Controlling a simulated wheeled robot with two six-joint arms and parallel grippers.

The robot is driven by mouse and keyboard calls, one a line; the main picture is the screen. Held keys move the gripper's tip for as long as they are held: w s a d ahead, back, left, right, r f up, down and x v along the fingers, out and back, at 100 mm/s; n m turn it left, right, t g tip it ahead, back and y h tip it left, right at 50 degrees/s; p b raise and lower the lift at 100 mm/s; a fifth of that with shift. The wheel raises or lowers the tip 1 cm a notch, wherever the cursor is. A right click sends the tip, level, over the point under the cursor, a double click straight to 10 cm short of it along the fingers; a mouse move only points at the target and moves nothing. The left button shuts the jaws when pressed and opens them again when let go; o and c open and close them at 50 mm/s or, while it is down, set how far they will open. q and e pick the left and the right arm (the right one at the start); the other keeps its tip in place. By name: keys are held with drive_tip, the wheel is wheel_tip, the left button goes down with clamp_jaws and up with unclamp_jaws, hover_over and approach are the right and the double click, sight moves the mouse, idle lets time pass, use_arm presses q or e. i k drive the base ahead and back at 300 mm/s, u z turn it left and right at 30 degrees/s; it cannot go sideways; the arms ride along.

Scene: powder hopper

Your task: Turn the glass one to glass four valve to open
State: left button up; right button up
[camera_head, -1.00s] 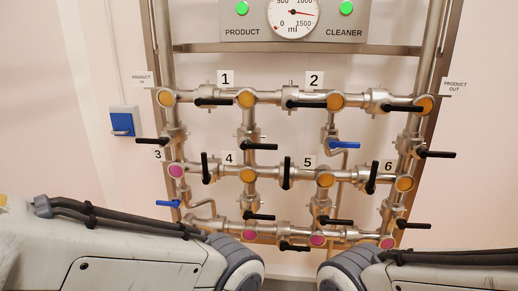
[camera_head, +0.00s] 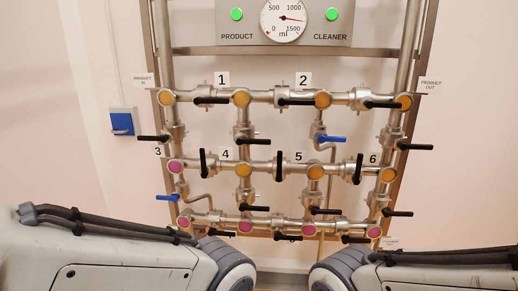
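The round orange glass (camera_head: 242,97) beside label 1 (camera_head: 222,79) sits on the top pipe row. The orange glass (camera_head: 243,170) beside label 4 (camera_head: 225,152) is straight below it on the middle row. A vertical pipe joins them, and its valve has a black handle (camera_head: 256,141) that points right, across the pipe. Both of my grippers are out of view. Only grey links of my left and right arms show along the bottom edge, below and in front of the pipework.
Other black valve handles sit along the pipes, such as one by label 5 (camera_head: 278,166). Blue handles (camera_head: 330,139) mark two side branches. A panel with a gauge (camera_head: 283,19) and two green lights is above. A blue box (camera_head: 121,122) hangs on the left wall.

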sight(241, 141)
drive_tip(key=k, duration=0.25)
drive_tip(key=u, duration=0.85)
drive_tip(key=i, duration=0.65)
drive_tip(key=z, duration=0.85)
